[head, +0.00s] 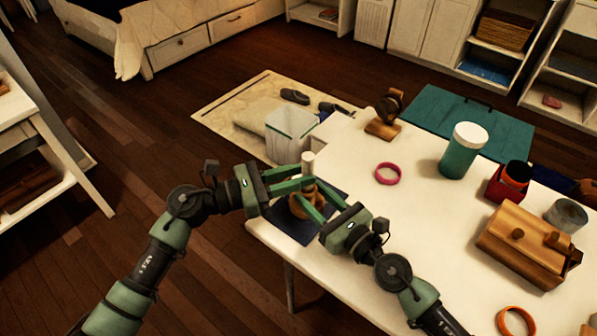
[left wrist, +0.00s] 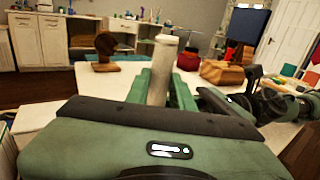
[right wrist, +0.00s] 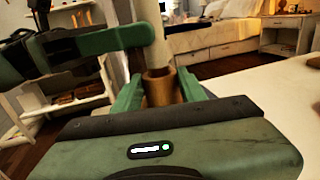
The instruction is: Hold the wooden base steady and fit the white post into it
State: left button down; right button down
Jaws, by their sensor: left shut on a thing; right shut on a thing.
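The white post (head: 308,160) stands upright over the wooden base (head: 303,211) at the table's left corner. My left gripper (head: 307,182) is shut on the post, which also shows between its fingers in the left wrist view (left wrist: 162,65). My right gripper (head: 306,203) is shut on the wooden base. In the right wrist view, the post (right wrist: 152,32) meets the round wooden socket of the base (right wrist: 159,86). Its lower end is at or inside the socket; how deep I cannot tell. The fingers hide part of the base.
A dark mat (head: 283,222) lies under the base. A pink ring (head: 387,174), a teal jar (head: 463,151), a wooden stand (head: 384,120) and a wooden box (head: 528,246) are on the white table (head: 420,215). A white bin (head: 290,135) stands behind the table's left edge.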

pick_arm(q)
jog(key=shift+f, duration=0.55)
jog(key=c, duration=1.1)
grip_release()
jog(key=v, duration=1.2)
pick_arm(e)
jog(key=c, duration=0.7)
grip_release()
jog(key=shift+c, duration=0.2)
